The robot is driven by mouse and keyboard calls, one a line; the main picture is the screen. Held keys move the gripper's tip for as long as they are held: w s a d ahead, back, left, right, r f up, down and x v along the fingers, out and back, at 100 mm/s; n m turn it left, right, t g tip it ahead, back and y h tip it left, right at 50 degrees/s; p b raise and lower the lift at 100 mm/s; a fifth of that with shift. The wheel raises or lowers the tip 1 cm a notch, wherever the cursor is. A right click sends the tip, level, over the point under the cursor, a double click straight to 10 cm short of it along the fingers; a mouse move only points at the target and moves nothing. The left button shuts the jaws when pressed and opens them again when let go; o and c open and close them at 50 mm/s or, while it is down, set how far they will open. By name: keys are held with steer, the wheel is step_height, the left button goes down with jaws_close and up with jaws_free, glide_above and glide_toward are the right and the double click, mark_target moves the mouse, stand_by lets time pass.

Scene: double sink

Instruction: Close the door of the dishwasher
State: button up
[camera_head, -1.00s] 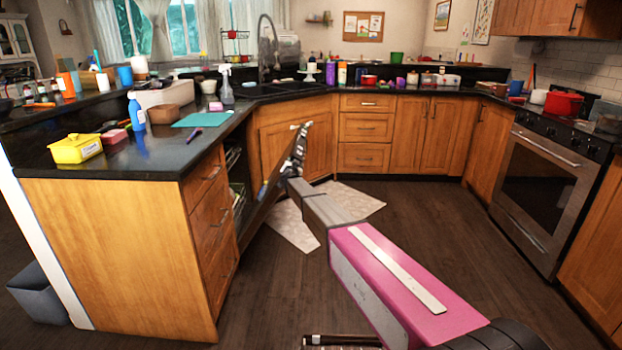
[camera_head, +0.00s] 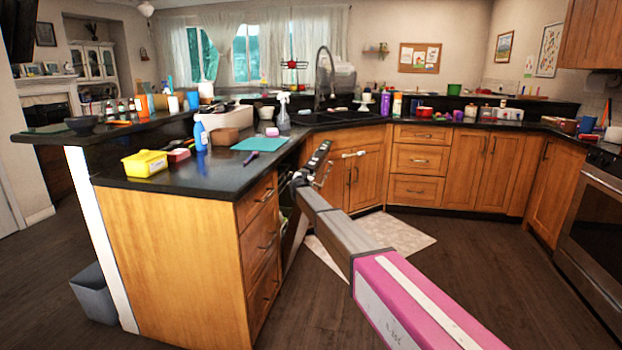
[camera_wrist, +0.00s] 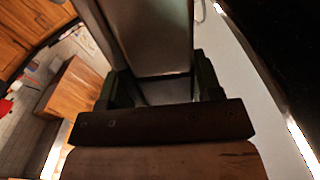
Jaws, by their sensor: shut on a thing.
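The dishwasher door (camera_head: 296,232) stands partly open, tilted out from the counter front beside the drawer stack. Its dark top edge (camera_head: 318,160) reaches about counter height, and a pale handle bar (camera_head: 353,154) sticks out to the right. My gripper (camera_head: 299,181) is at the door's upper near corner, at the end of my arm; its fingers are hard to make out in the head view. In the wrist view my gripper (camera_wrist: 158,88) has its two dark fingers on either side of a grey panel (camera_wrist: 150,45), shut on the door. Most of the dishwasher's inside is hidden.
The wooden drawer stack (camera_head: 262,240) and dark countertop (camera_head: 190,185) are close on the left. Sink cabinets (camera_head: 365,185) stand behind the door. A pale rug (camera_head: 400,235) lies on the floor, with open floor (camera_head: 490,270) to the right.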

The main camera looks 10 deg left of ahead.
steer(key=shift+f, duration=0.1)
steer(key=o, duration=1.3)
steer(key=s, duration=1)
steer(key=shift+s, duration=0.35)
